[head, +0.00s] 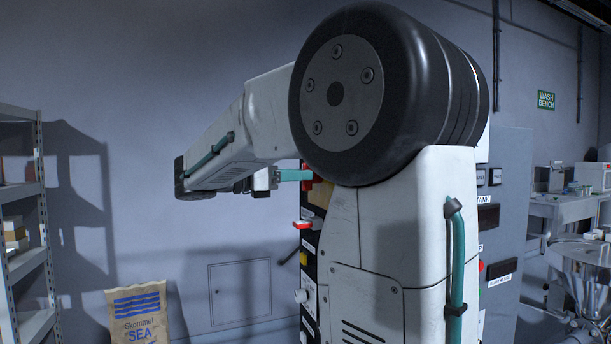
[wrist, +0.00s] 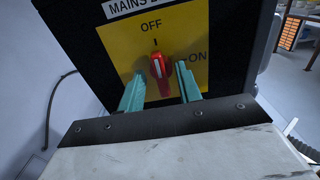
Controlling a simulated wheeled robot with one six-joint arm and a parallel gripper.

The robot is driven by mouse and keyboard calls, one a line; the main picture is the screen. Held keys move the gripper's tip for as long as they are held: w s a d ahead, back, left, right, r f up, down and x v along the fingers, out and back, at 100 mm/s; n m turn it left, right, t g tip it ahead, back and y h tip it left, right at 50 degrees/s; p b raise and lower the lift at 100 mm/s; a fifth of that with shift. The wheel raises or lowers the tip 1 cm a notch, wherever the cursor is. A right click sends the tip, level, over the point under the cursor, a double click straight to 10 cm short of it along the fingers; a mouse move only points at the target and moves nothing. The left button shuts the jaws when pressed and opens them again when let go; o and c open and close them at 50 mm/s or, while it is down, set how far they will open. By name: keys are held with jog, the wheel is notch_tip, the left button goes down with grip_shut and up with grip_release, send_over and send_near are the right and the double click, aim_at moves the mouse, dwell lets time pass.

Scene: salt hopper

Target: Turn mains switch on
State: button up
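The mains switch is a red rotary knob (wrist: 160,73) on a yellow plate (wrist: 128,42) in the wrist view. The plate reads OFF at the top and ON at the right, and a label above it starts with MAINS. The knob's white mark stands roughly upright, toward OFF. My gripper (wrist: 160,82) is open, with one teal finger on each side of the knob. I cannot tell whether either finger touches it. In the head view my gripper (head: 294,175) shows small at the panel, and my arm hides much of the cabinet.
A shelf rack (head: 38,230) stands at the left, with a paper sack (head: 138,316) marked SEA beside it. A grey cabinet (head: 508,220) with labelled controls is right of my arm. A wash bench (head: 565,205) and a steel hopper (head: 590,270) are at the far right.

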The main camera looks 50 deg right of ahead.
jog(key=shift+x, duration=1.25)
jog(key=c, duration=0.6)
